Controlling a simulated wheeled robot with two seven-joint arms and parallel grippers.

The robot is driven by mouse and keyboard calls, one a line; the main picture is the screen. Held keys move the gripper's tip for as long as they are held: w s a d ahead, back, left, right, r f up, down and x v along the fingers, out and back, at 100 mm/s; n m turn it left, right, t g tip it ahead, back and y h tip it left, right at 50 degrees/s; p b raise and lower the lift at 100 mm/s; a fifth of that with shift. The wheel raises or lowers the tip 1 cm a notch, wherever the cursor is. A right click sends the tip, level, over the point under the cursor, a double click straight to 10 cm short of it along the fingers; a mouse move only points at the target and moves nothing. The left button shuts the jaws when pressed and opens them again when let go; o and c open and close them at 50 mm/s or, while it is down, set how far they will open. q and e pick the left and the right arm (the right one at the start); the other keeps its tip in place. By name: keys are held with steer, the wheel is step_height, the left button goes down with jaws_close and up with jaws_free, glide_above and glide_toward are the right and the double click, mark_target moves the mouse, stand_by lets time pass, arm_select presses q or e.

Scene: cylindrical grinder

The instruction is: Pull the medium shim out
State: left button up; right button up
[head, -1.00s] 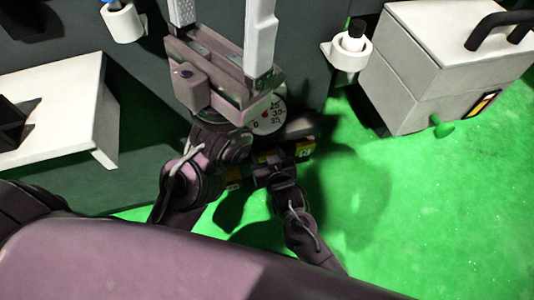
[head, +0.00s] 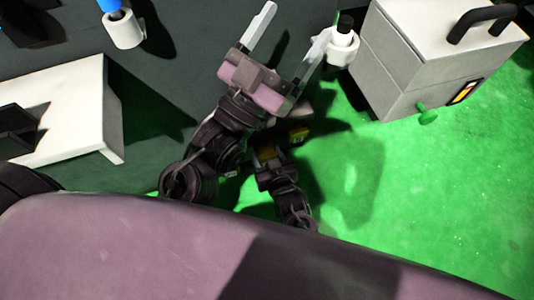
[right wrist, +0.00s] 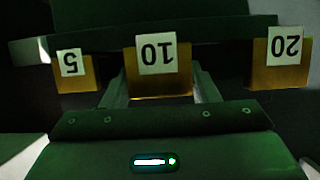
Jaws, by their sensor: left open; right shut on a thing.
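In the right wrist view three yellow shims with white labels hang in a row, their numbers upside down: 5 (right wrist: 74,72), the medium shim marked 10 (right wrist: 157,82), and 20 (right wrist: 281,72). My right gripper (right wrist: 158,88) is shut on the medium shim, one finger on each side of it. In the head view my right gripper (head: 266,164) is low in the middle, partly hidden by my left arm. My left gripper (head: 294,35) is open and empty, above the dark surface.
A grey box (head: 415,65) with a black handle and green knob stands at the right. A white holder with a black-topped item (head: 342,45) is close to my left gripper's right finger. Another white holder (head: 123,30) and a white block (head: 75,110) are at the left.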

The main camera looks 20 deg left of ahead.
steer(key=shift+s+d+f, duration=0.1)
steer(key=shift+s+f, duration=0.1)
steer(key=o, duration=1.2)
steer(key=shift+c, duration=0.2)
steer(key=shift+o, duration=1.2)
steer(key=shift+d+r, duration=0.1)
steer(key=shift+r, duration=0.05)
arm_select(q)
steer(key=shift+s+d+r, duration=0.1)
steer(key=shift+s+d, duration=0.05)
arm_select(e)
steer(key=shift+s+r, duration=0.1)
arm_select(q)
step_height(320, 180, down, 22)
steer(key=s+d+g+y+p, duration=0.1)
steer(key=g+y+p, duration=0.2)
steer(key=g, duration=0.8)
steer(key=shift+s+y, duration=0.2)
steer(key=shift+y, duration=0.4)
arm_select(e)
steer(key=v, duration=0.7)
steer(key=shift+s+d, duration=0.2)
arm_select(q)
steer(key=shift+d, duration=0.1)
